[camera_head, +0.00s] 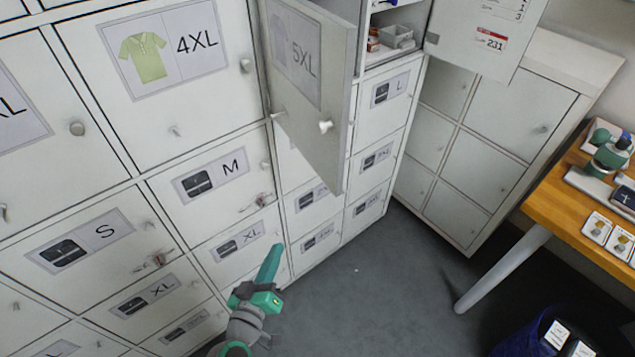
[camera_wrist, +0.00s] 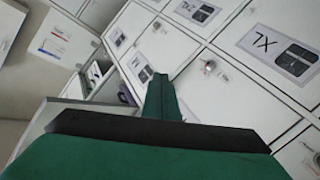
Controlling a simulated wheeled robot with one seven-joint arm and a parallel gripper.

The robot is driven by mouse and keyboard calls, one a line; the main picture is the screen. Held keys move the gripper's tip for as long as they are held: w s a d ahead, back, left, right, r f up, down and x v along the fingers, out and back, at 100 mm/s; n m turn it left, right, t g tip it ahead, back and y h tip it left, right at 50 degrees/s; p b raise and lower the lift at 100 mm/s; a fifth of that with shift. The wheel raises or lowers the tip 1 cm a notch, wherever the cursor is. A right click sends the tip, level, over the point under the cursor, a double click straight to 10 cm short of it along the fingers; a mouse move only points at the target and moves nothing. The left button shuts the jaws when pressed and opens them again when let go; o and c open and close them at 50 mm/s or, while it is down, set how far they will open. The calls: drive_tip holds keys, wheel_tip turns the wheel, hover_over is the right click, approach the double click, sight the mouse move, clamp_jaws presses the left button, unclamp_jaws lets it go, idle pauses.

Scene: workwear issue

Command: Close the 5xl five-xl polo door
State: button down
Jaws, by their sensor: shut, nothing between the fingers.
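The 5XL polo door (camera_head: 338,75) stands swung out from the upper part of the locker wall, open, in the head view. Its label (camera_head: 295,55) shows a faint polo picture, and a white knob (camera_head: 325,127) sits low on its face. My gripper (camera_head: 274,252) has its green fingers together and empty. It is below and left of the door's lower edge in the picture, in front of the lower lockers and apart from the door. In the wrist view the closed fingers (camera_wrist: 160,80) point toward locker fronts; I cannot tell whether the pale panel at lower left is this door.
The 4XL polo door (camera_head: 240,95) left of it is shut. An open compartment with a grey bin (camera_head: 396,37) and another open door (camera_head: 485,35) are at upper right. A wooden table (camera_head: 565,205) and dark blue bin (camera_head: 520,345) stand right; grey floor (camera_head: 370,290) between is clear.

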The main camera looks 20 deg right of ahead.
sight(333, 178)
drive_tip(key=s+a+r+m+g+h, duration=0.15)
drive_tip(key=r+m+g+h, duration=0.3)
drive_tip(key=r+m, duration=0.55)
drive_tip(key=s+a+r+m+g+h, duration=0.15)
drive_tip(key=r+m+g+h, duration=0.35)
drive_tip(key=r, duration=0.9)
drive_tip(key=shift+m+g+y, duration=0.45)
drive_tip(key=shift+m, duration=0.15)
drive_tip(key=d, duration=0.4)
drive_tip(key=w+d, duration=0.1)
drive_tip(key=d, duration=0.4)
drive_tip(key=w+d, duration=0.1)
drive_tip(key=d, duration=0.3)
drive_tip(key=shift+d+f, duration=0.15)
drive_tip(key=shift+d, duration=0.2)
